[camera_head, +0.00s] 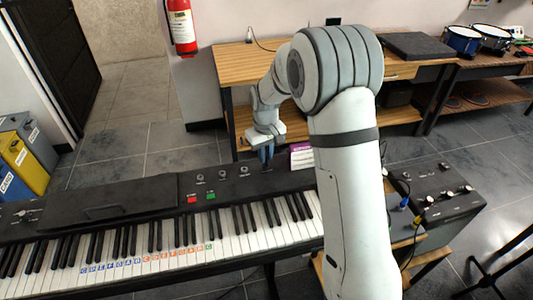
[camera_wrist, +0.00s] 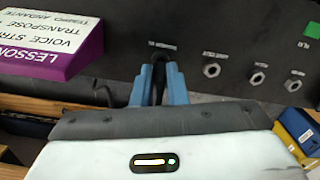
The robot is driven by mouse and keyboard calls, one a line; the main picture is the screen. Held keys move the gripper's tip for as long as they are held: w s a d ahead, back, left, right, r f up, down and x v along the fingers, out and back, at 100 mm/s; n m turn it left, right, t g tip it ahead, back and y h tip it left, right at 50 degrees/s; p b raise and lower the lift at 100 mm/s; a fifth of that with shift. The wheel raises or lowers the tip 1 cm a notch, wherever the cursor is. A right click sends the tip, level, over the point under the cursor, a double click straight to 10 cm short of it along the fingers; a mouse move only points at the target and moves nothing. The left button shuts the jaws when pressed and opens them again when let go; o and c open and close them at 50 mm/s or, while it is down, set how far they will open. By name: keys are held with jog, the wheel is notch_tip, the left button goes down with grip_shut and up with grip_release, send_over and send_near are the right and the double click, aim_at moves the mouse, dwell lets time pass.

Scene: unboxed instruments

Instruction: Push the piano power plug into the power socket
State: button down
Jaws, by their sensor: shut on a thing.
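My gripper (camera_wrist: 158,80) has two blue fingers. They are closed around a dark plug (camera_wrist: 159,57) at the piano's black panel. In the head view my gripper (camera_head: 265,152) is low over the back edge of the piano (camera_head: 150,198). The plug's front meets the panel beside a small upside-down label that I cannot read. The power socket itself is hidden behind the plug, and I cannot tell how deep the plug sits. A dark cable (camera_wrist: 103,94) shows left of the fingers.
Several round jacks, one (camera_wrist: 212,70) nearest, lie right of the plug. A purple-and-white lesson box (camera_wrist: 50,38) is close on the left, and in the head view (camera_head: 301,155). A wooden desk (camera_head: 235,62) stands behind. Yellow and blue boxes (camera_head: 22,155) stand far left.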

jog(key=shift+f+b, duration=0.45)
jog(key=shift+f, duration=0.25)
jog(key=c, duration=1.4)
grip_release()
jog(key=shift+o, duration=0.2)
